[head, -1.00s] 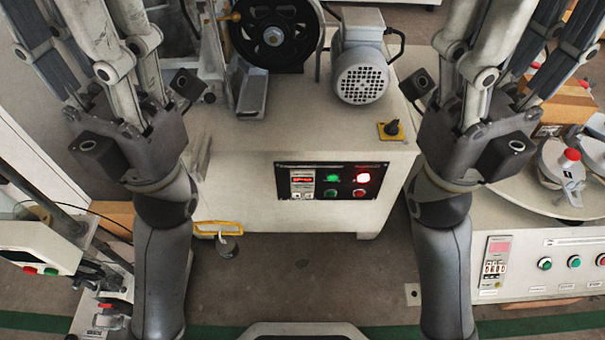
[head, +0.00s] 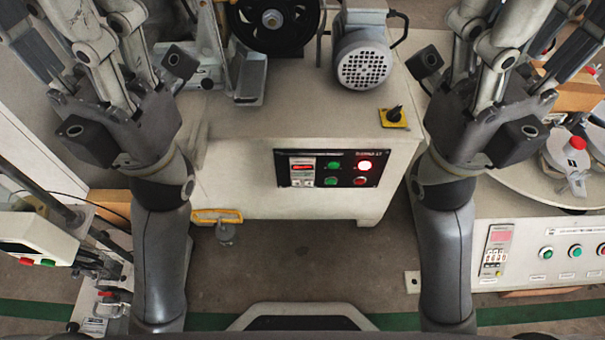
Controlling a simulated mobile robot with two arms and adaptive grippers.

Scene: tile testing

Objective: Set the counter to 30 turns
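A black control panel (head: 334,168) sits on the front of the middle machine. Its left end holds a small counter (head: 302,168) with a red display, too small to read. A second counter (head: 497,246) with a pinkish display and a row of digits sits on the right machine's front; its digits are not clearly legible. My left gripper (head: 115,95) is raised left of the middle panel, touching nothing visible. My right gripper (head: 490,105) is raised between the two machines, nearer the camera. The fingers of both point to the top edge and their tips are cut off.
A motor (head: 363,62), black wheel (head: 272,20) and yellow-plated knob (head: 393,117) are on the middle machine. The right machine has a round table (head: 520,185). Floor (head: 320,260) in front is clear.

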